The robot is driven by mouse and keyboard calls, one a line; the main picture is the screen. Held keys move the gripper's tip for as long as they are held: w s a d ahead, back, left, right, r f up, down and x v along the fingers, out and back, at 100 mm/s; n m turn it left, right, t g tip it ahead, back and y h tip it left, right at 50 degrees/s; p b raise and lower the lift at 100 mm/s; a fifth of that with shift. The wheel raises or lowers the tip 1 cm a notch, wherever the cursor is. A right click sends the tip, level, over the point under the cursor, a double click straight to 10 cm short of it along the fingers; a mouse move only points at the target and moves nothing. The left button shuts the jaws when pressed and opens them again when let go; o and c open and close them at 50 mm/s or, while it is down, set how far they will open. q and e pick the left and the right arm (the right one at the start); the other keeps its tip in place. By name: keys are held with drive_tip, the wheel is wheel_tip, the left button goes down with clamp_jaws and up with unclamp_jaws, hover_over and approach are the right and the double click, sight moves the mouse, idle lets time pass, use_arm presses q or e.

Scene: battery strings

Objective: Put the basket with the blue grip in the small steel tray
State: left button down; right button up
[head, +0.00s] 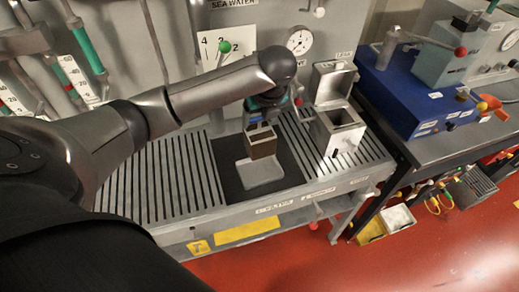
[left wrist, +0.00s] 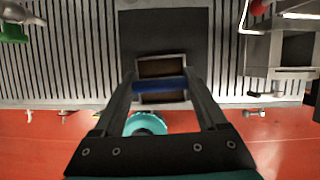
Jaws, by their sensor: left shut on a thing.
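My left gripper (head: 262,122) reaches in from the left and points down over the dark mat (head: 228,160) on the bench. It is shut on the blue grip (left wrist: 158,86) of a basket (head: 262,148), which shows as a small brownish box with openings in its top. In the left wrist view the basket (left wrist: 162,68) hangs between the two fingers. My right gripper is not in view.
A steel box with a raised lid (head: 338,132) stands to the right of the mat. Slotted grating (head: 165,175) lies to the left. A blue machine (head: 405,95) sits on the right-hand bench. A gauge panel with valves rises behind.

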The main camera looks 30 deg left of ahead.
sight(264, 138)
use_arm(q)
wheel_tip(264, 138, down, 11)
drive_tip(key=shift+f+b, duration=0.1)
drive_tip(key=shift+b, duration=0.55)
drive_tip(key=shift+f, duration=0.1)
unclamp_jaws()
drive_tip(key=p+v, duration=0.2)
drive_tip(key=v, duration=0.8)
drive_tip(key=shift+w+r, duration=0.1)
drive_tip(key=shift+r, duration=0.35)
drive_tip(key=shift+s+d+r, duration=0.25)
drive_tip(key=shift+d+r, duration=0.05)
drive_tip(key=shift+r, duration=0.3)
